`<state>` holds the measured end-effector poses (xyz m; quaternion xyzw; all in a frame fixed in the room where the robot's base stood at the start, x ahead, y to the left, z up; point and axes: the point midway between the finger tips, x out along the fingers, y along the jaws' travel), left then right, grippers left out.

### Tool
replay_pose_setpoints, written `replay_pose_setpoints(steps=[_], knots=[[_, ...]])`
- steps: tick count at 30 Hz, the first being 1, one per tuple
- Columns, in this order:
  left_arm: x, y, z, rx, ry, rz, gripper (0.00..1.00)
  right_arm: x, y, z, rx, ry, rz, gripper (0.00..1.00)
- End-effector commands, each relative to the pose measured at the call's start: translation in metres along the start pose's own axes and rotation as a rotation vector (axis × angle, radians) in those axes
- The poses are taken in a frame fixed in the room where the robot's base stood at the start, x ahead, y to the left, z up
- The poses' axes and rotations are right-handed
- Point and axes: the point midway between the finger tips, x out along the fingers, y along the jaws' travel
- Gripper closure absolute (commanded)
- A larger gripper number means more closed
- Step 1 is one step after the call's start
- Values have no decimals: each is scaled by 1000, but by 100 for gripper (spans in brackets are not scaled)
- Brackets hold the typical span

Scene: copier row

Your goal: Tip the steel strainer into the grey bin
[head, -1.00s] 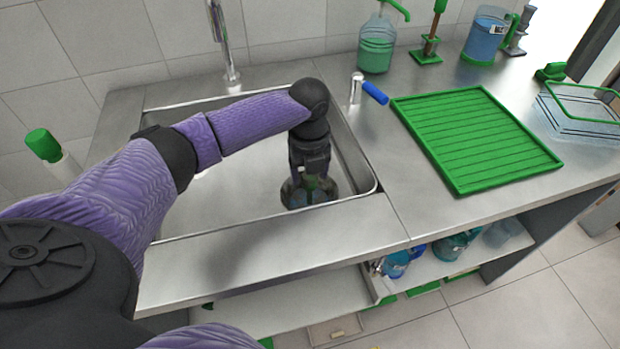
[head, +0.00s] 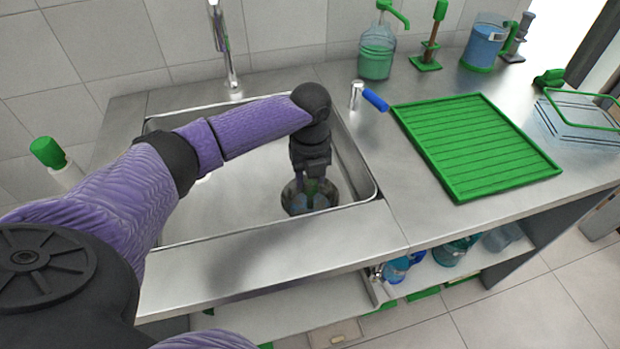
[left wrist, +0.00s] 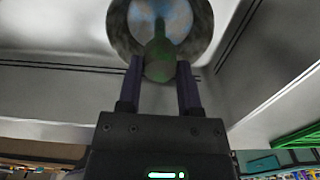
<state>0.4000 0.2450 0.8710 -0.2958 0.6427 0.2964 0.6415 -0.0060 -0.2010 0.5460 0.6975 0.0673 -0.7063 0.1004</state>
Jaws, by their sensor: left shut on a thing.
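The steel strainer (head: 297,204) is a round dark-rimmed piece low in the sink basin, partly hidden under my left gripper. In the left wrist view the strainer (left wrist: 123,30) is a dark ring with blue and grey patches inside and a green upright part in its middle. My left gripper (head: 317,186) points straight down over it. In the left wrist view the left gripper (left wrist: 160,68) has its fingers on both sides of the green part, shut on it. I cannot tell whether the strainer is clear of the basin floor. I cannot make out a grey bin. My right gripper is out of view.
The steel sink (head: 215,235) has a tall tap (head: 230,65) behind it. A blue-handled lever (head: 374,99) and a green ribbed drainer tray (head: 475,145) are on the right. Bottles stand at the back and on the shelf (head: 452,268) below. The floor at front right is clear.

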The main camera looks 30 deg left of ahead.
Motion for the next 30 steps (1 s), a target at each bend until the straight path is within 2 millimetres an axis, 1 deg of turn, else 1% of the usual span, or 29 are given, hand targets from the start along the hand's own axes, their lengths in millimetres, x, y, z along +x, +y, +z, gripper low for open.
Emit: replay_pose_setpoints(steps=[1,3,6,8,9,13,21,23,30], knots=[[-17,0,0,0,-3,-4,100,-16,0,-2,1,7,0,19],[-35,0,0,-1,-3,-5,100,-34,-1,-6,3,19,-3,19],[-61,0,0,0,-3,-5,100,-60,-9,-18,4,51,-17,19],[-71,0,0,0,-3,-4,100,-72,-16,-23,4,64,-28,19],[-72,0,0,0,-3,-3,100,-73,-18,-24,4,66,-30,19],[-64,0,0,0,-1,-1,100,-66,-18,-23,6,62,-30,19],[-65,0,0,-1,-1,-1,100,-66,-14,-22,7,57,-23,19],[-69,0,0,-5,-1,-2,100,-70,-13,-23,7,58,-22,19],[-107,-4,-4,-74,-2,-4,100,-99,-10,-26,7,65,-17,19]])
